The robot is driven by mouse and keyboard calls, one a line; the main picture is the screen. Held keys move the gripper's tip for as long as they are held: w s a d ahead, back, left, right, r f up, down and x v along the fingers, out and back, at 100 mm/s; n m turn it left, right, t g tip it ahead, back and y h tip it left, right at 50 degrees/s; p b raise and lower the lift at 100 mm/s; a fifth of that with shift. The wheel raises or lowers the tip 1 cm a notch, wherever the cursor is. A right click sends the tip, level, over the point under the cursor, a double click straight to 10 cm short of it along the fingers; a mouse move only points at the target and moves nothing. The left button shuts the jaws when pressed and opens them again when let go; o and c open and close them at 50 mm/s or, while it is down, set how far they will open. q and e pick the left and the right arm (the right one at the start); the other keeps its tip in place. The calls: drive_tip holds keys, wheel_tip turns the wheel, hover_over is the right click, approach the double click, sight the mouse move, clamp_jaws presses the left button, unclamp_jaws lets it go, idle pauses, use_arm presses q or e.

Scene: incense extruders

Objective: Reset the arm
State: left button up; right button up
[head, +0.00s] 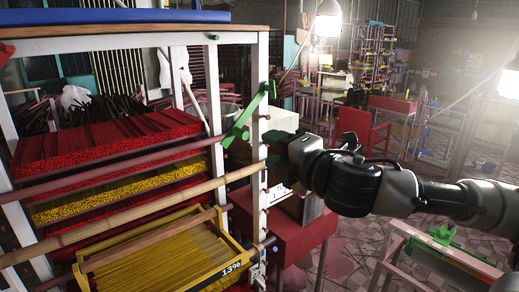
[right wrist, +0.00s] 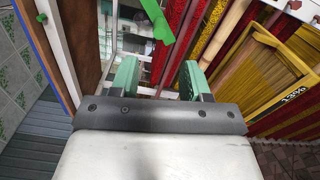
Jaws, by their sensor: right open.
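My right arm comes in from the right in the head view. Its gripper (head: 272,152) is beside the white front post of the rack, a little below a green lever (head: 246,118). In the right wrist view the two green fingers of my right gripper (right wrist: 161,76) stand apart with nothing between them. The green lever (right wrist: 158,22) shows ahead of the fingers there, apart from them. My left gripper is in neither view.
A rack at the left of the head view holds red incense bundles (head: 105,142) behind wooden bars. A yellow tray (head: 240,262) marked 13% sits low in it. A red table (head: 290,235) stands below my right gripper. Tiled floor (head: 345,245) shows beyond.

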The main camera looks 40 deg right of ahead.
drive_tip(key=s+a+f+m+g, duration=0.1)
drive_tip(key=a+f+m+g, duration=0.15)
drive_tip(key=f, duration=0.55)
drive_tip(key=s+a+f+m+g+h, duration=0.15)
drive_tip(key=f+m, duration=0.25)
drive_tip(key=f, duration=0.4)
drive_tip(key=a+f+m+g+y, duration=0.1)
drive_tip(key=a+f+m, duration=0.15)
drive_tip(key=f, duration=0.55)
drive_tip(key=s+a+f+m+g, duration=0.3)
drive_tip(key=s+f+m+g, duration=0.2)
drive_tip(key=s+f, duration=0.4)
drive_tip(key=s+a+f+m+g, duration=0.3)
drive_tip(key=s+f+m+g, duration=0.15)
drive_tip(key=s+f, duration=0.45)
wheel_tip(320, 180, down, 26)
drive_tip(key=s+g, duration=0.1)
drive_tip(key=s, duration=0.1)
drive_tip(key=s+d+f+g, duration=0.1)
drive_tip(key=s+d+f, duration=0.2)
drive_tip(key=s+f, duration=1.2)
drive_tip(key=shift+s+d+f+h, duration=0.2)
drive_tip(key=shift+s+h, duration=0.15)
drive_tip(key=shift+s, duration=0.2)
